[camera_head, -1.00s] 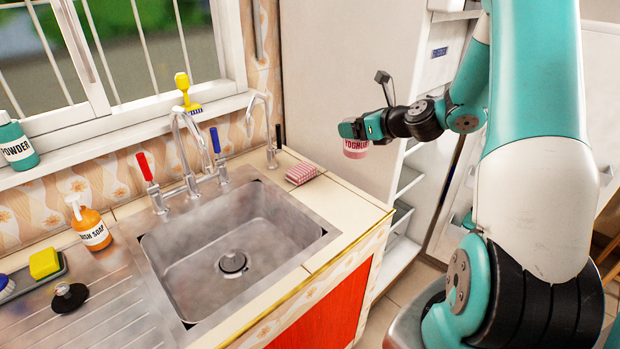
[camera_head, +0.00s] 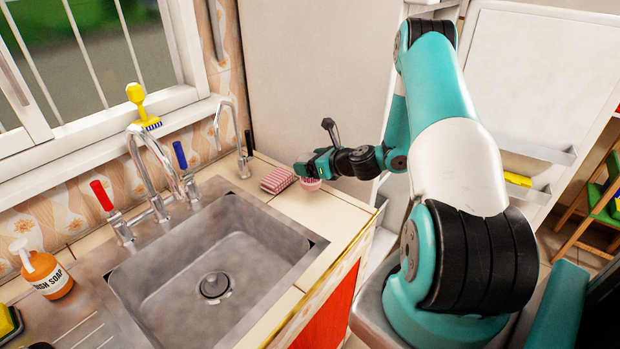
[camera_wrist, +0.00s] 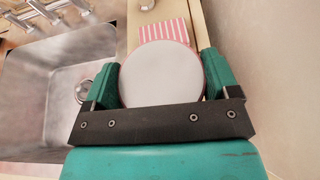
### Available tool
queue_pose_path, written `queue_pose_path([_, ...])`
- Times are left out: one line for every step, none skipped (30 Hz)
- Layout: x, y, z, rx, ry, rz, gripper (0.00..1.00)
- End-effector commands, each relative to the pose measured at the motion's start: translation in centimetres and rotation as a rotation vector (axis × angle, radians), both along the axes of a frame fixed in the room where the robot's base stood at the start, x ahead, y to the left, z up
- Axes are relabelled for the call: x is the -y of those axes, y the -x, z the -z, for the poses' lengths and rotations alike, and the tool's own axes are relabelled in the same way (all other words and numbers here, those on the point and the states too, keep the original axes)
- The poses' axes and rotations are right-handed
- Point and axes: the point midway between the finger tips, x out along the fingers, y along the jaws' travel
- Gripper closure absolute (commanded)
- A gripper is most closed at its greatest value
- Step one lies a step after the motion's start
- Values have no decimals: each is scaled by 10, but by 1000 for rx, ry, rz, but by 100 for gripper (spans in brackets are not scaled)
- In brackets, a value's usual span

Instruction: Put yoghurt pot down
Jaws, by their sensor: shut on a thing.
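The yoghurt pot (camera_head: 311,184) is pink and white, and shows small under my gripper (camera_head: 308,170) in the head view, over the counter right of the sink. In the wrist view the pot's round pale lid (camera_wrist: 161,74) fills the space between the two green fingers of my gripper (camera_wrist: 162,80), which are shut on its sides. The pot looks upright. It is low, at or just above the counter top (camera_head: 320,212); I cannot tell whether it touches. Its label is mostly hidden by my gripper.
A folded red-and-white striped cloth (camera_head: 278,180) lies just left of the pot. The metal sink (camera_head: 215,265) with taps is further left. Bare counter lies in front of the pot, with the counter's edge to its right. An orange soap bottle (camera_head: 42,270) stands at far left.

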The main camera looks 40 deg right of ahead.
Motion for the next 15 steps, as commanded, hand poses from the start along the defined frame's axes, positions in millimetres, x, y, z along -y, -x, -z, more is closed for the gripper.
queue_pose_path([-1,0,8,-1,-5,0,55])
queue_pose_path([-1,0,12,1,-3,-1,55])
queue_pose_path([-1,0,17,1,-3,-1,55])
queue_pose_path([-1,-1,19,2,-2,-1,55])
queue_pose_path([-1,-1,21,2,-2,-1,55])
queue_pose_path([-1,-1,24,2,-2,-1,55])
queue_pose_path([-1,-1,26,2,-1,-2,55])
queue_pose_path([-1,-1,30,1,-1,-2,55])
queue_pose_path([-2,0,36,0,-2,-2,55])
queue_pose_path([-2,-1,40,0,-2,-1,55])
queue_pose_path([-2,-1,45,0,-2,-2,55])
queue_pose_path([-2,-1,50,1,-3,-2,55])
queue_pose_path([-2,-1,54,1,-2,-2,55])
queue_pose_path([-2,-1,57,1,-2,-2,55])
queue_pose_path([-2,-1,60,2,-2,-2,55])
